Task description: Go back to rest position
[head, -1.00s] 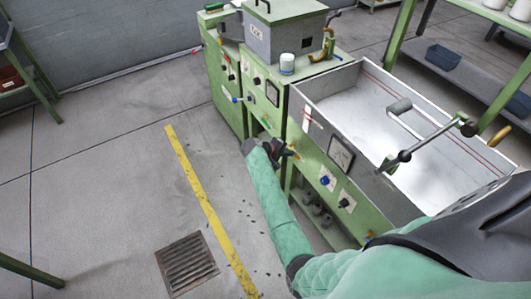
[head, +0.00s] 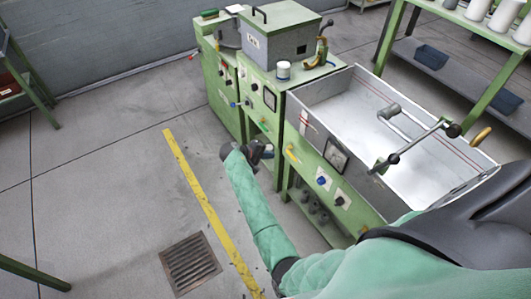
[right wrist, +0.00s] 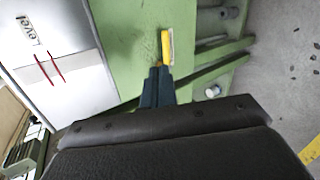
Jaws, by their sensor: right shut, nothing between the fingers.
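My right gripper (head: 262,152) is in front of the green extruder (head: 268,100), at the end of my green-sleeved arm. In the right wrist view its dark fingers (right wrist: 158,82) are together with nothing between them. A yellow lever (right wrist: 167,46) on the green panel shows just beyond the fingertips in that view. The lever also shows in the head view (head: 292,154), to the right of the gripper and apart from it. My left gripper is not in view.
An open metal tank (head: 355,90) with a crank handle (head: 420,141) stands right of the extruder. The floor left of my arm is clear, with a yellow line (head: 190,180) and a drain grate (head: 190,262).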

